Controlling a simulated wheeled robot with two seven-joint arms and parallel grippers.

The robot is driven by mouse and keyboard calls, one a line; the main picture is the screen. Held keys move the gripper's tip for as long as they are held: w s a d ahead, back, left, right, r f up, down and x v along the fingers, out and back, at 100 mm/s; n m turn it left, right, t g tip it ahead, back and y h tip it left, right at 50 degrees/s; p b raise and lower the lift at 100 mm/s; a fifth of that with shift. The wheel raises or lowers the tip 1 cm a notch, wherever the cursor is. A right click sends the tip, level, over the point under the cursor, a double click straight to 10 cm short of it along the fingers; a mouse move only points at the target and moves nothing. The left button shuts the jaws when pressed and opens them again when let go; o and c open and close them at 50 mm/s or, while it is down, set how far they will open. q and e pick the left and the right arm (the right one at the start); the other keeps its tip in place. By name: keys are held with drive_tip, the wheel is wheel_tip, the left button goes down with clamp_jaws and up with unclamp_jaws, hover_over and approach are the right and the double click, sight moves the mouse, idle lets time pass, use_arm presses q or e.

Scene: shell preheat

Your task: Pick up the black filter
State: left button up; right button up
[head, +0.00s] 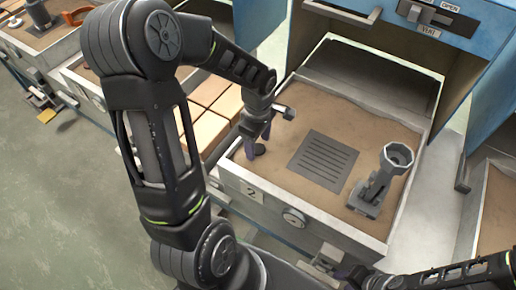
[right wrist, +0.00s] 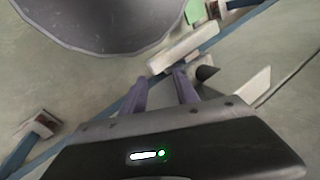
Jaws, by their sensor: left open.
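The arm hides part of this area. My right gripper (head: 340,266) is low in front of the drawer, partly out of clear sight. In the right wrist view its purple fingers (right wrist: 162,88) are apart, with nothing clearly held between them.
The drawer (head: 290,210), marked 2, also holds a dark slotted plate (head: 324,160) and a grey stand with a cup-shaped top (head: 377,185). A blue cabinet (head: 400,40) rises behind. Tan blocks (head: 208,130) lie to the left. Bare sand lies between the plate and the stand.

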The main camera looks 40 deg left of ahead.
use_arm(q)
drive_tip(key=shift+f, duration=0.65)
drive_tip(key=shift+c, duration=0.2)
clamp_jaws()
idle(0.4)
